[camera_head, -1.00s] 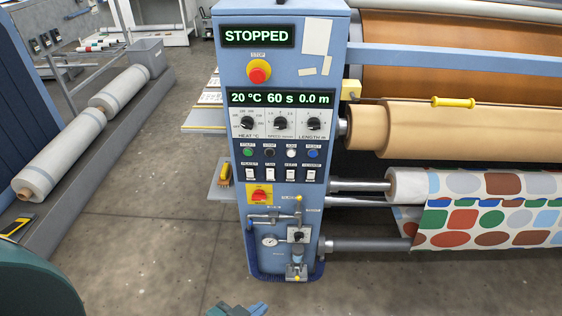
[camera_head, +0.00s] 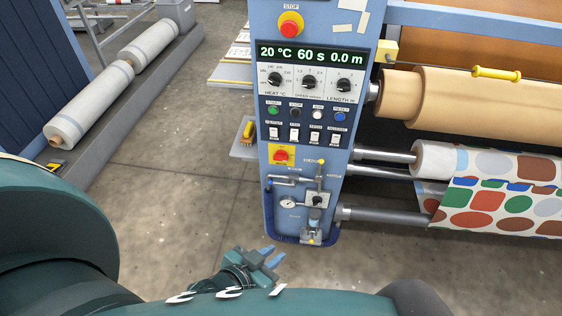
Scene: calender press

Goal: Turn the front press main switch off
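The press main switch is a red rotary handle (camera_head: 281,155) on a yellow plate, low on the blue front control column (camera_head: 353,100). Its exact handle angle is too small to tell for certain. My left gripper (camera_head: 269,254) is below the switch in the picture, apart from the column, with its two blue-grey fingers parted and nothing between them. My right gripper is not in view.
Above the switch are a red stop button (camera_head: 290,26), a display (camera_head: 312,56), dials and small switches. Below it are pipes and a gauge (camera_head: 288,203). Printed fabric (camera_head: 500,205) lies right. Bare floor (camera_head: 180,180) lies left.

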